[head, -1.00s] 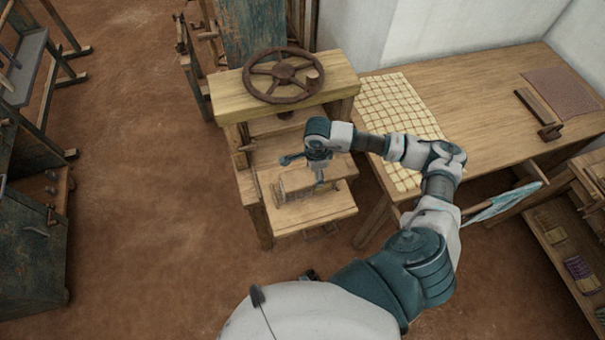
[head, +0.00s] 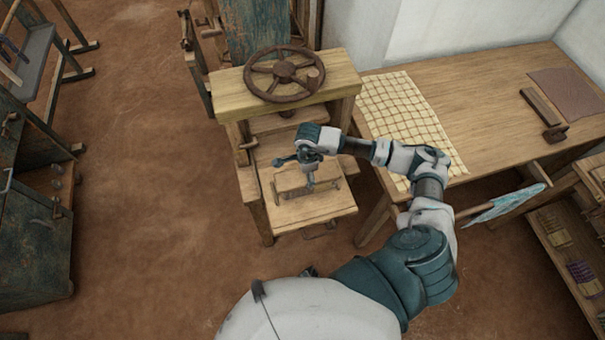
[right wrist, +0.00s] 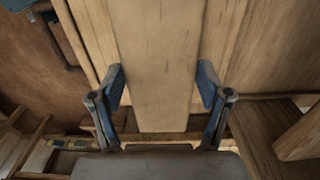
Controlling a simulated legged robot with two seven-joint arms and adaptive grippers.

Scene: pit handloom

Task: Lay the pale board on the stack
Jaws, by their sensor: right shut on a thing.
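The pale board (right wrist: 160,70) is a flat, light wooden plank between the two fingers of my right gripper (right wrist: 162,88) in the right wrist view, running away from the palm. In the head view my right gripper (head: 309,180) is low inside the front of a wooden press (head: 310,88), over its pale lower bed (head: 312,210). It is shut on the board, which is partly hidden by the gripper there. I cannot make out the stack's separate layers, nor whether the board touches what is below. My left gripper is not in view.
A rusty handwheel (head: 285,74) tops the press beam above the bed. A wooden table (head: 480,105) with a gridded mat (head: 402,115) stands at the right. A low shelf (head: 570,255) is at the lower right. Bare brown floor (head: 140,190) lies left.

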